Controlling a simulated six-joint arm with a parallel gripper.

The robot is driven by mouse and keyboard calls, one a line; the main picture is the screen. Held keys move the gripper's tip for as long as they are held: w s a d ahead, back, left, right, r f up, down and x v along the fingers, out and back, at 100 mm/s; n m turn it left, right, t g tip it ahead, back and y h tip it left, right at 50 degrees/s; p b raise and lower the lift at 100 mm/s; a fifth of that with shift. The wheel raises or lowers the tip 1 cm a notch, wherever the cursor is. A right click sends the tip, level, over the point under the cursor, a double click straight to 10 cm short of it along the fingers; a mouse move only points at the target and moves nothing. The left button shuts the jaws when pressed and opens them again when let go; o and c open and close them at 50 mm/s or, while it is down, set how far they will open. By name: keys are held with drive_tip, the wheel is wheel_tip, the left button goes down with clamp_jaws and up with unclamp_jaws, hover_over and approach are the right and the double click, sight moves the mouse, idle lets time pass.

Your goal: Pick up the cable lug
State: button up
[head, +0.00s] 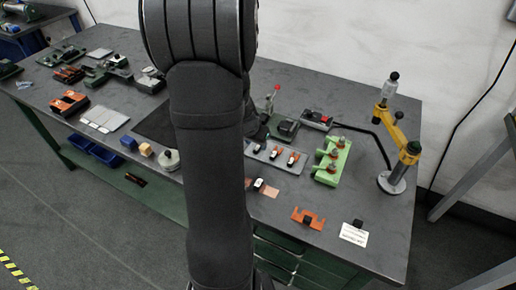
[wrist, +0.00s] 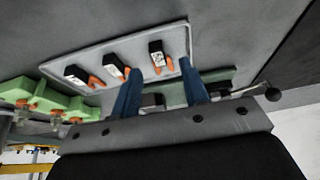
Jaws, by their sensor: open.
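A light grey tray (wrist: 95,50) holds three small black-and-white pieces with orange ends. In the wrist view they are the left piece (wrist: 76,73), the middle piece (wrist: 112,63) and the right piece (wrist: 157,50). I cannot tell which piece, if any, is the cable lug. My gripper (wrist: 161,66) is open, its two blue fingers apart. The right piece shows between the fingertips, with no visible contact. The tray also shows in the head view (head: 283,167), partly hidden by my arm, which also hides my gripper there.
A green fixture (head: 332,165) stands right of the tray, and a yellow jointed stand (head: 398,130) farther right. An orange bracket (head: 308,218) and a white card (head: 354,235) lie near the front edge. A red-handled device (head: 271,103) stands behind the tray.

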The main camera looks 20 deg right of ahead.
drive_tip(key=shift+x, duration=1.3)
clamp_jaws()
drive_tip(key=shift+r, duration=0.1)
